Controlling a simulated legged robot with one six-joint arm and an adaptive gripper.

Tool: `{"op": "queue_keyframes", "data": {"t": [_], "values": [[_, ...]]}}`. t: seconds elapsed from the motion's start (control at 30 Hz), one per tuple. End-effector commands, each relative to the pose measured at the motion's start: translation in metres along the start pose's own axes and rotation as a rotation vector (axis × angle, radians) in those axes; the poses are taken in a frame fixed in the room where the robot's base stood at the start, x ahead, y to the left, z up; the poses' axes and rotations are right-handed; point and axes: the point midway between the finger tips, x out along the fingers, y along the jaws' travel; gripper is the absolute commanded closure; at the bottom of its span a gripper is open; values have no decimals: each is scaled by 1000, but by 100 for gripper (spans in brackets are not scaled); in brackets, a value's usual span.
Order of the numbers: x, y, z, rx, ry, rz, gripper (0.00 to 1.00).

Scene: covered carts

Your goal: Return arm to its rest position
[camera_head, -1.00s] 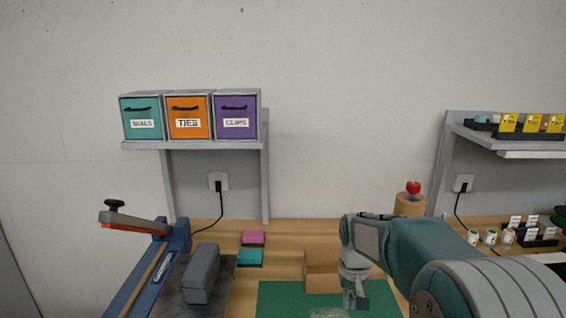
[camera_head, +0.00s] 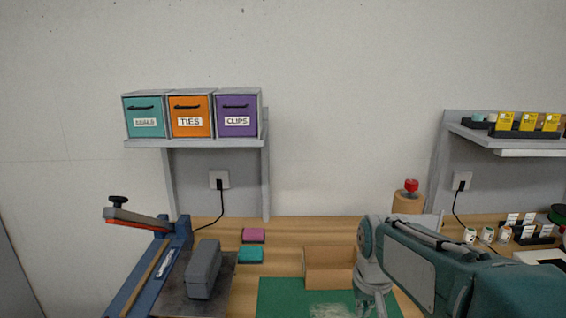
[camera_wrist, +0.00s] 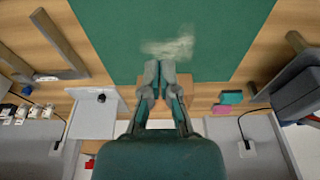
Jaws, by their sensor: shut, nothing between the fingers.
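My arm reaches in from the lower right in the head view, bent over the workbench (camera_head: 285,236). My gripper (camera_wrist: 159,66) is shut and empty in the wrist view, its fingertips together over the green mat (camera_wrist: 105,30). In the head view its fingers are cut off at the bottom edge. A clump of clear, wispy material (camera_wrist: 180,47) lies on the mat just beyond the fingertips and apart from them in the picture. It also shows at the bottom of the head view (camera_head: 328,310).
An open cardboard box (camera_head: 328,270) stands behind the mat, close to my arm. A blue sealer-like device (camera_head: 140,285) with a grey block (camera_head: 204,270) is at left. Pink (camera_head: 254,235) and teal (camera_head: 250,254) pads lie between. Shelves hold drawers (camera_head: 190,115) and yellow-carded trays (camera_head: 527,122).

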Motion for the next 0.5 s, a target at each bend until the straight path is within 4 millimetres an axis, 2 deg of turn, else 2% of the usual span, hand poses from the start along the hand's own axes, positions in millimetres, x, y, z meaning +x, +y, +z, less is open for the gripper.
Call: {"op": "queue_keyframes", "data": {"t": [0.03,0.2,0.5], "values": [[-11,0,13,0,31,0,100],[-34,1,53,0,112,0,100],[-51,1,124,-1,252,0,100]]}}
